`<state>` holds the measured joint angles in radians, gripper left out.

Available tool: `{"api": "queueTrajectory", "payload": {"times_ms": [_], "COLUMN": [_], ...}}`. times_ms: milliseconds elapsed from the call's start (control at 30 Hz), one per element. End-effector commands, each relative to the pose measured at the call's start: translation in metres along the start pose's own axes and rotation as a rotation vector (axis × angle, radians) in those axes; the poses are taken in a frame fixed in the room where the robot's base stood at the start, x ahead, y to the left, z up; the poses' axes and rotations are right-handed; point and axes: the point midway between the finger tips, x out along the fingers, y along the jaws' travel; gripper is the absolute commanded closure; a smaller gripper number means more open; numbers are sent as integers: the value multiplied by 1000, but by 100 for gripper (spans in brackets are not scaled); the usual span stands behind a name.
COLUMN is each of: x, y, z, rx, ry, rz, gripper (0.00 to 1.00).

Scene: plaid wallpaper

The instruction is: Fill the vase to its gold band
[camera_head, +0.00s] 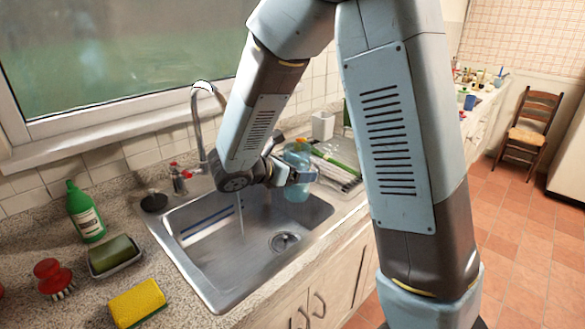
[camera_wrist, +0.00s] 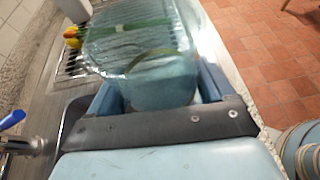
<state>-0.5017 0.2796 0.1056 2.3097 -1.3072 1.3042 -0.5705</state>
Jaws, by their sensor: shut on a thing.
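The vase (camera_head: 297,155) is clear bluish-green glass, in the head view above the right end of the sink. My gripper (camera_head: 290,177) is shut around it and holds it roughly upright. In the wrist view the vase (camera_wrist: 160,88) sits between the fingers of my gripper (camera_wrist: 160,95), and a dull gold arc crosses it. The water level in it is not clear. The tap (camera_head: 197,120) is running; a thin stream (camera_head: 241,215) falls into the sink (camera_head: 215,258), to the left of the vase. My arm hides the tap's outlet.
A red tap handle (camera_head: 178,172) stands behind the sink, and a blue one (camera_wrist: 12,119) shows in the wrist view. A green bottle (camera_head: 85,212), soap dish (camera_head: 115,258), yellow sponge (camera_head: 137,303) and red brush (camera_head: 52,277) line the left counter. A drying rack (camera_head: 338,172) lies right.

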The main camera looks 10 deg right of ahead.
Motion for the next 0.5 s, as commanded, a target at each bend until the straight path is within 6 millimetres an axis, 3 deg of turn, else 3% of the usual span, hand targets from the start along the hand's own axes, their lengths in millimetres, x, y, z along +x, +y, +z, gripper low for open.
{"api": "queueTrajectory", "payload": {"times_ms": [500], "x": [-39], "y": [39], "z": [-29], "rx": [-12], "ry": [0], "rz": [29], "gripper": [60]}}
